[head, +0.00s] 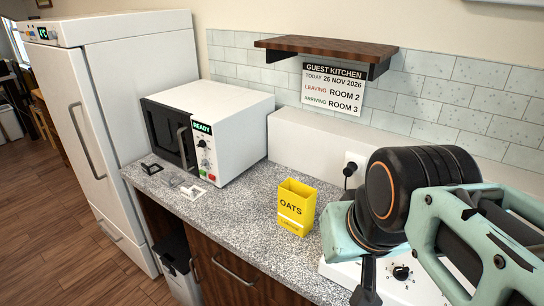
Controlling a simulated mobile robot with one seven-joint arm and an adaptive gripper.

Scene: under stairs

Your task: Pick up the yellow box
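My arm comes in from the right, above the counter and to the right of the box. A dark part of my gripper (366,284) hangs below the wrist at the bottom edge, apart from the box. Its fingertips are not clearly shown, so I cannot tell whether it is open or shut.
A white microwave (222,128) stands left of the box, with small black and white items (193,191) before it. A white appliance with a knob (401,272) lies under my arm. A wooden shelf (325,47) juts from the wall. A tall white fridge (120,120) stands left.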

